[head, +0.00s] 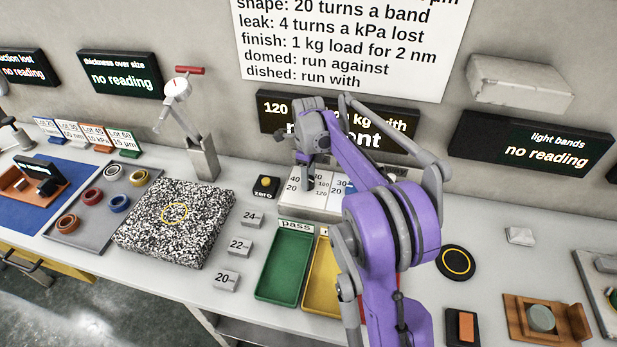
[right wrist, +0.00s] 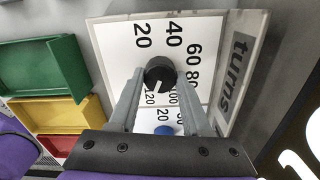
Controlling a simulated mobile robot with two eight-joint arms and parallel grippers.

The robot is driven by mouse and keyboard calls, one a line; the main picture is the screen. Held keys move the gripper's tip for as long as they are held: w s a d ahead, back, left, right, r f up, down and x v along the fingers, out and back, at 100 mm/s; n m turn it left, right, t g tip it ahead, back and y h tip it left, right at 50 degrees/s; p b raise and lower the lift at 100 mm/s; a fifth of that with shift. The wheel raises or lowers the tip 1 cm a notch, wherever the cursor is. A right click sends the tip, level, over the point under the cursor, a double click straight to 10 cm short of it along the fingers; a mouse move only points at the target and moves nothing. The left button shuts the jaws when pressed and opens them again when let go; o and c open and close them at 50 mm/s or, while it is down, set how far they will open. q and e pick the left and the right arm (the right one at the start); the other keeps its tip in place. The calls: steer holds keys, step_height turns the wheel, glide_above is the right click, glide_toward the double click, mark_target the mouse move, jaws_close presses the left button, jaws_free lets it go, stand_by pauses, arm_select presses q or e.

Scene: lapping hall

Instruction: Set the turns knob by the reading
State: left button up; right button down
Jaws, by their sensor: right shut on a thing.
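The turns knob (right wrist: 160,73) is a black round knob on a white panel marked 20, 40, 60, 80, 100 and 120, beside the label "turns" (right wrist: 236,65). Its white pointer mark points toward the 120. My right gripper (right wrist: 160,82) is shut on the knob, one finger on each side. In the head view my right gripper (head: 308,183) reaches down to the white knob panel (head: 335,212), hiding the knob. The display behind it (head: 275,110) reads "120", then "kg with", partly hidden by my arm. My left gripper is not in view.
The wall chart (head: 345,50) reads "shape: 20 turns a band" and "leak: 4 turns a kPa lost". The thickness display (head: 120,75) and light bands display (head: 535,142) say "no reading". Green (head: 285,262) and yellow (head: 318,280) trays lie beside my arm. A blue knob (right wrist: 165,130) sits close by.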

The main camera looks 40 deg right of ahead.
stand_by(0.4)
steer(key=shift+c, duration=1.8)
jaws_free()
steer(key=shift+r, duration=0.15)
step_height(320, 180, up, 11)
steer(key=shift+f+p, duration=0.2)
steer(key=shift+p, duration=0.25)
